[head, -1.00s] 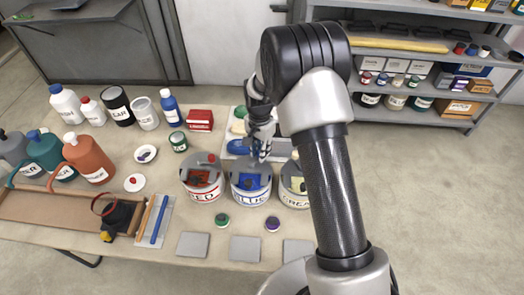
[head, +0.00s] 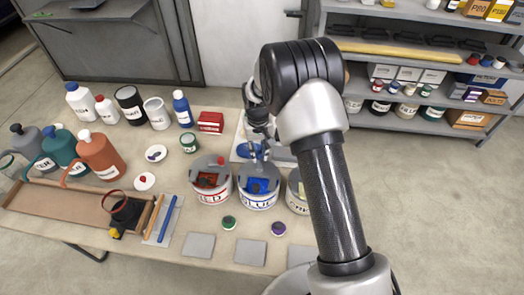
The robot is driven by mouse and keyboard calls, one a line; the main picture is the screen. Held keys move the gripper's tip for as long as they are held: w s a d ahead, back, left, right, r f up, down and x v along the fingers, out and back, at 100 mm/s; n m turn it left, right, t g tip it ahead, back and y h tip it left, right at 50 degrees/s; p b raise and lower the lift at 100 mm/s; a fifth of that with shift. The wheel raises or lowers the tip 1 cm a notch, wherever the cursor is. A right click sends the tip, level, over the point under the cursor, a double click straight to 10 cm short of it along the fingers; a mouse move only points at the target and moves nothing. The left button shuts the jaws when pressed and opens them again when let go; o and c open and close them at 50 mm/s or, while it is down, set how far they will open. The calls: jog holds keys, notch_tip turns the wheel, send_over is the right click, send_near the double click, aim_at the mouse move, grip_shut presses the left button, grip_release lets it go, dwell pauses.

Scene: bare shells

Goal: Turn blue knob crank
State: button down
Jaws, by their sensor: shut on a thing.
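The blue tub (head: 258,200) stands on the table between the red tub and the cream tub. It is labelled BLUE, and its grey lid has an opening with blue inside. My gripper (head: 259,154) is at the back edge of this lid, coming down from above. It is shut on the blue knob crank, but the knob is small and mostly hidden by the fingers. The red tub (head: 212,198) to the left has a similar lid with a small red knob. The cream tub (head: 297,203) to the right is partly behind my arm.
Small paint pots (head: 229,222) and grey square plates (head: 199,245) lie in front of the tubs. Bottles and jugs (head: 98,155) crowd the left. A shelf (head: 415,120) stands behind on the right.

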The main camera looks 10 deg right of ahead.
jog(key=shift+s+a+n, duration=0.1)
jog(key=shift+a+n, duration=0.25)
jog(key=shift+n, duration=0.5)
jog(key=shift+w+a+n, duration=0.1)
jog(key=shift+a+n, duration=0.2)
jog(key=shift+n, duration=0.6)
jog(key=shift+s+a+n, duration=0.1)
jog(key=shift+a+n, duration=0.25)
jog(key=shift+n, duration=0.5)
jog(key=c, duration=1.4)
grip_release()
jog(key=shift+r, duration=0.1)
notch_tip(320, 180, up, 12)
jog(key=shift+f, duration=0.1)
